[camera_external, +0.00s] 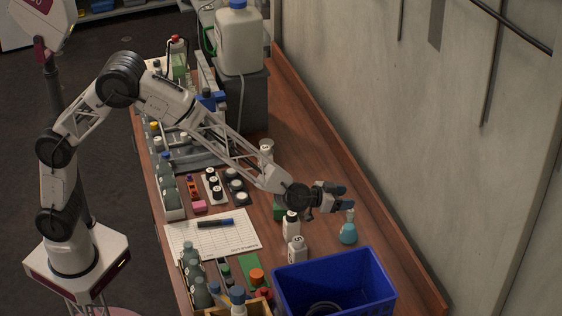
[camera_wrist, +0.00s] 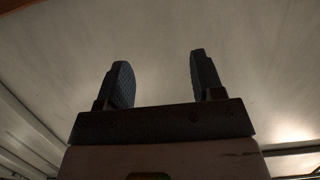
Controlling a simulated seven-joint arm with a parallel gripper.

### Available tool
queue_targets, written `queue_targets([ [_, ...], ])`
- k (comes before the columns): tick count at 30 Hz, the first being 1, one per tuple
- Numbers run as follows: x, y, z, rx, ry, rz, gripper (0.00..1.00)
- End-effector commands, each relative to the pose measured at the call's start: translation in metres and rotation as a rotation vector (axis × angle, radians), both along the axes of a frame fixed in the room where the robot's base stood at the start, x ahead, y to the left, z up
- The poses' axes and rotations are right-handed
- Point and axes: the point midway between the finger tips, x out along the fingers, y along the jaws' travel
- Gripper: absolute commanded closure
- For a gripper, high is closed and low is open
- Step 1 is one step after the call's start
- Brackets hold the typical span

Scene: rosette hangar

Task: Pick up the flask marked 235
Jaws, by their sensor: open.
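A small flask (camera_external: 348,233) with a teal body and a narrow clear neck stands upright on the wooden bench, behind the blue bin. No number can be read on it. My gripper (camera_external: 346,197) is just above the flask's neck, pointing right toward the wall; I cannot tell whether it touches. In the wrist view, the two dark fingers of my gripper (camera_wrist: 165,80) stand apart with nothing between them. The flask does not show in the wrist view.
A blue bin (camera_external: 333,285) stands at the bench's front right. White bottles (camera_external: 295,249) stand left of the flask. A paper sheet (camera_external: 212,236) with a marker lies further left. The wall (camera_external: 400,130) and a raised bench edge (camera_external: 340,150) bound the right side.

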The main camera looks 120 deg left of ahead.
Motion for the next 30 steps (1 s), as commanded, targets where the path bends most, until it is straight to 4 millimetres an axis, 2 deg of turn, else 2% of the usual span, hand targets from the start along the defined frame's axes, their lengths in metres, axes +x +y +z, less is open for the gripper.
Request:
queue_targets([
  [11, 0.0, -0.001, -0.003, -0.001, 0.0, -0.001, 0.39],
  [24, 0.0, -0.001, -0.042, -0.002, 0.001, -0.001, 0.39],
  [30, 0.0, -0.001, -0.047, 0.0, 0.001, -0.002, 0.39],
])
